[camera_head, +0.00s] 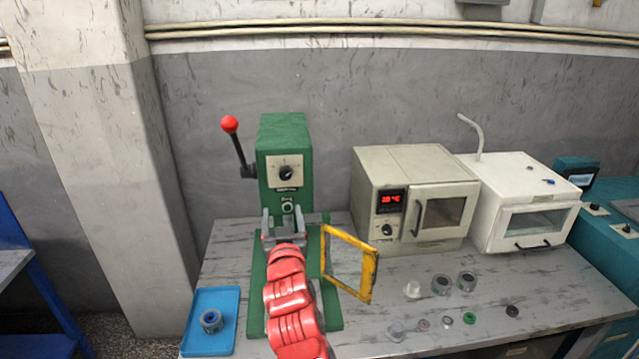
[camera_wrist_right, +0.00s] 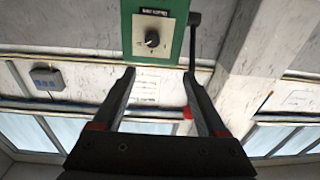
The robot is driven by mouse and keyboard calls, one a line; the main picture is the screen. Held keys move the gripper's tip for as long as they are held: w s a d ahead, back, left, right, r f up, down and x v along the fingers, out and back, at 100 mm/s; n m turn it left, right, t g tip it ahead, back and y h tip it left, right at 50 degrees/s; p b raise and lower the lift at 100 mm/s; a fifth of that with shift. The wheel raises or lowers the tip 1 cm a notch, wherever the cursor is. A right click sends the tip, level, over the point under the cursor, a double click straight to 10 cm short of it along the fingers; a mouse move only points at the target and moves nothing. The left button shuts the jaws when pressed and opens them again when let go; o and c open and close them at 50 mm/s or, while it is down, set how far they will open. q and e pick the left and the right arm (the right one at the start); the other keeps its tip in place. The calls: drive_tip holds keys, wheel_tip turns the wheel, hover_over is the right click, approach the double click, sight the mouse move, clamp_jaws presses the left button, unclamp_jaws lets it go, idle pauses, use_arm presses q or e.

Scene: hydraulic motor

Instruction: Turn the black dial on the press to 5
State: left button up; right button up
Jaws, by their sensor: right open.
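The green press (camera_head: 284,135) stands on the table with a black dial (camera_head: 286,172) on a pale plate on its front. In the right wrist view the dial (camera_wrist_right: 152,39) shows upside down, beyond the fingertips. The numbers around it are too small to read. My right gripper (camera_head: 283,222) is in front of the press, below the dial, at the end of my red arm. In the wrist view its two fingers (camera_wrist_right: 158,76) are apart with nothing between them, and they do not touch the dial. My left gripper is not in view.
A lever with a red ball (camera_head: 230,124) sticks out left of the press. A yellow-framed guard (camera_head: 372,277) stands open at right. A beige oven (camera_head: 430,185) and a white box (camera_head: 520,200) stand further right. A blue tray (camera_head: 230,335) and several small parts lie in front.

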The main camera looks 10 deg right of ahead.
drive_tip(key=h+p, duration=0.1)
drive_tip(key=p, duration=0.3)
approach(285, 177)
drive_tip(key=w, duration=0.6)
drive_tip(key=shift+w+d+r+m+g, duration=0.15)
drive_tip(key=shift+r+m+g, duration=0.15)
drive_tip(key=shift+m, duration=0.1)
drive_tip(key=shift+w+f+b, duration=0.15)
drive_tip(key=shift+w+b, duration=0.2)
drive_tip(key=shift+b, duration=0.05)
drive_tip(key=shift+w+b, duration=0.45)
drive_tip(key=shift+w, duration=0.35)
drive_tip(key=shift+c, duration=0.2)
clamp_jaws()
